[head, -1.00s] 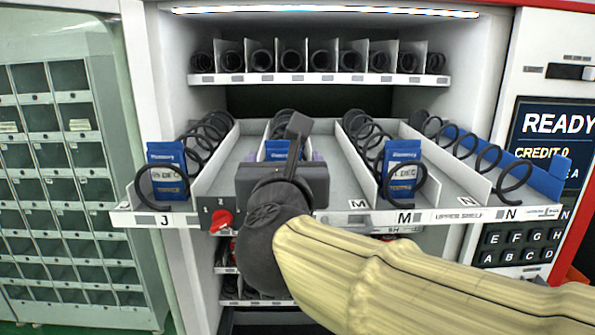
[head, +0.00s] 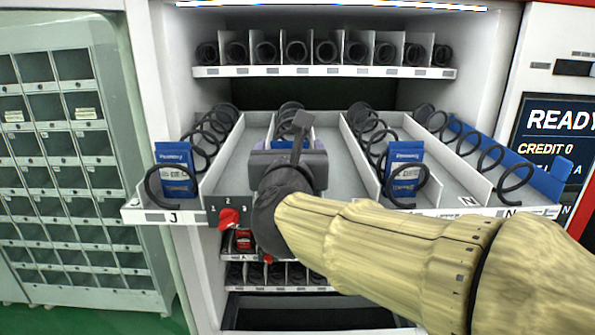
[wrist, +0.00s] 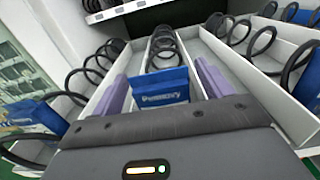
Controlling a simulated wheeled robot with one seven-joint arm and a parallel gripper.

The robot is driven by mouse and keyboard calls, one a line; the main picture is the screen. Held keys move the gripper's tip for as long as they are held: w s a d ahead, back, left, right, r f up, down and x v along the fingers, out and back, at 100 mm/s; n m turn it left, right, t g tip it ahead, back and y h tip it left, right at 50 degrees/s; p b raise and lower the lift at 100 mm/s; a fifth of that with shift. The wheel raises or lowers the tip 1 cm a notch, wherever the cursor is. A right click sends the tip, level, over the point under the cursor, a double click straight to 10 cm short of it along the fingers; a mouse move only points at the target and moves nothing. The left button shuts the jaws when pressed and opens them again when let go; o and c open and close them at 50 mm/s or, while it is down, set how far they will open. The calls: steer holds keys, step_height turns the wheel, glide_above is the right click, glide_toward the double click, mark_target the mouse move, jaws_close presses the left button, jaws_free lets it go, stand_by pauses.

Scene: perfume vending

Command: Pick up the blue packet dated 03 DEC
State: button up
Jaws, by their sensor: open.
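Several blue packets stand in the spiral lanes of the pulled-out shelf. One stands in the left lane labelled J (head: 176,172), one in the right lane (head: 404,172), and the middle packet (wrist: 160,86) is mostly hidden behind my gripper in the head view. The dates are too small or hidden for me to read surely, so I cannot tell which says 03 DEC. My gripper (wrist: 161,72) is open, its purple fingers on either side of the middle packet in the wrist view. I cannot tell whether they touch it.
White dividers (head: 343,150) and black spirals (head: 165,185) line the lanes close by. A blue strip (head: 520,165) lies along the right lane. An upper shelf (head: 325,72) holds several spirals. The tray left of the gripper is bare.

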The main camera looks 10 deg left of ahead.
steer(key=shift+c, duration=0.5)
steer(key=c, duration=1)
step_height(320, 180, up, 10)
steer(key=shift+r, duration=0.1)
